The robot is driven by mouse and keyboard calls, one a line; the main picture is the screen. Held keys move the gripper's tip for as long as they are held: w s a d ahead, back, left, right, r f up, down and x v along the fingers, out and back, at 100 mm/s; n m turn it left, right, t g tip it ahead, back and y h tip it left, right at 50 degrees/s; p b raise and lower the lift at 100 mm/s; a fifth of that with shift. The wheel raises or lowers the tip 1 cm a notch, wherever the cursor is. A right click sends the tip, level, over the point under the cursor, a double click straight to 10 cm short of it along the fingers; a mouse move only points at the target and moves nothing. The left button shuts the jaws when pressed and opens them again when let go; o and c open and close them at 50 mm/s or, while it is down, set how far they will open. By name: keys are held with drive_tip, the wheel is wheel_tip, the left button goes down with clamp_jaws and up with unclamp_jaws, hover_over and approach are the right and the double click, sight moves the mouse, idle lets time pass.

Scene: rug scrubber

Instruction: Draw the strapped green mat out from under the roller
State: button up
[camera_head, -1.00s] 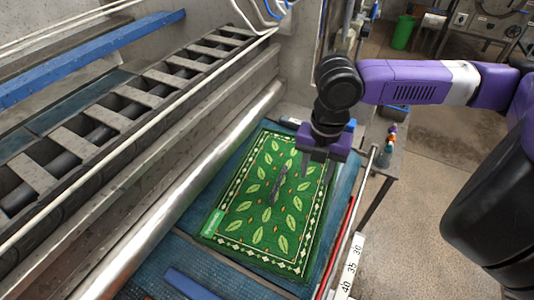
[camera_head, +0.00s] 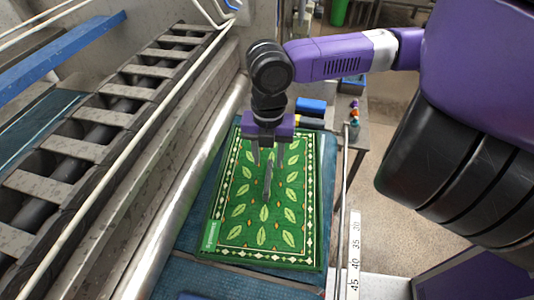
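The green mat (camera_head: 240,225) has a leaf pattern and a pale dotted border. It lies flat on the blue bed, just right of the long metal roller (camera_head: 180,205). A dark grey strap (camera_head: 267,178) stands up near the mat's middle. My gripper (camera_head: 268,158) points down over the far part of the mat, its two fingers apart with nothing seen between them. The strap shows just below the fingertips in the picture; I cannot tell the height gap. The mat's left edge shows beside the roller.
A slatted conveyor (camera_head: 100,118) runs along the left. A blue box (camera_head: 311,106) sits behind the mat. A rail and a white ruler (camera_head: 354,245) bound the right side. A green bin (camera_head: 339,12) stands far back.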

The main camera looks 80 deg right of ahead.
sight(268, 176)
drive_tip(key=shift+f, duration=3.6)
clamp_jaws()
